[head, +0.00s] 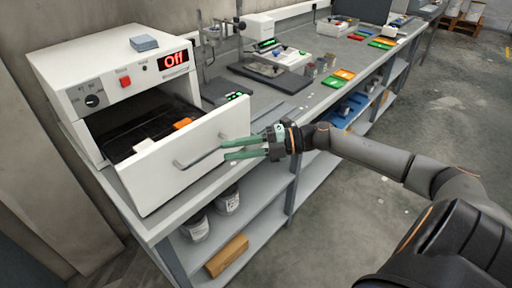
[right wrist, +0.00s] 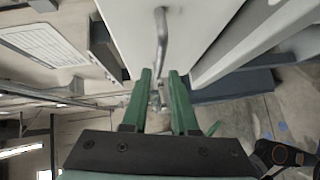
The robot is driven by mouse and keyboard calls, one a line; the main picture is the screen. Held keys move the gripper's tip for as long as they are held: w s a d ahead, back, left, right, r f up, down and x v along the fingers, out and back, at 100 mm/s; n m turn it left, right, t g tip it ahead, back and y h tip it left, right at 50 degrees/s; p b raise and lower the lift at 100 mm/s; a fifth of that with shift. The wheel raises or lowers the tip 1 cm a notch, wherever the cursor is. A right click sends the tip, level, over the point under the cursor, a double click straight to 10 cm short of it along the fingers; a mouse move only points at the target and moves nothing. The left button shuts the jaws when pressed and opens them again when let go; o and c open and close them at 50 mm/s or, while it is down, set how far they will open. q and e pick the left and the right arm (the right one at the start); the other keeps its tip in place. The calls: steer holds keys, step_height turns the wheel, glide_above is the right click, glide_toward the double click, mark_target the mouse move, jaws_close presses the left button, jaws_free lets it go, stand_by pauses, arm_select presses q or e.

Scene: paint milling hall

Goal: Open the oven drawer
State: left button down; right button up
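The white oven (head: 110,85) stands at the left end of the bench, its red display reading "Off". Its drawer (head: 165,175) is pulled out, showing a dark interior with a white and an orange item. A grey bar handle (head: 198,154) crosses the drawer front; it also shows in the right wrist view (right wrist: 161,40). My right gripper (head: 224,150) has its green fingers parted, tips close to the handle's right end. In the right wrist view the fingers (right wrist: 161,73) are apart, with the handle's end near the gap; contact is unclear. My left gripper is out of view.
A small grey-blue box (head: 144,43) lies on the oven. A stand (head: 203,50), a scale (head: 285,58) and coloured cards (head: 338,78) occupy the bench. The lower shelf holds jars (head: 228,199) and a wooden block (head: 227,254).

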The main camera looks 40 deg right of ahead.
steer(key=shift+v, duration=2.9)
steer(key=shift+r, duration=0.1)
steer(key=s+a+f+m+t+h+p, duration=0.1)
steer(key=a+f+m+t+h, duration=0.15)
steer(key=f+m, duration=0.3)
steer(key=s+a+f+m+t+h, duration=0.1)
steer(key=s+f+m+h, duration=0.15)
steer(key=f+m, duration=0.3)
steer(key=a+f+m+t+h+p, duration=0.1)
steer(key=f+m+t+h, duration=0.1)
steer(key=f+m+h, duration=0.3)
steer(key=s+a+f+m+g, duration=0.6)
steer(key=s+a+f+m, duration=0.3)
steer(key=s+a+f, duration=0.3)
steer(key=shift+a+f+h, duration=0.35)
steer(key=shift+a+h, duration=0.05)
steer(key=shift+a, duration=0.3)
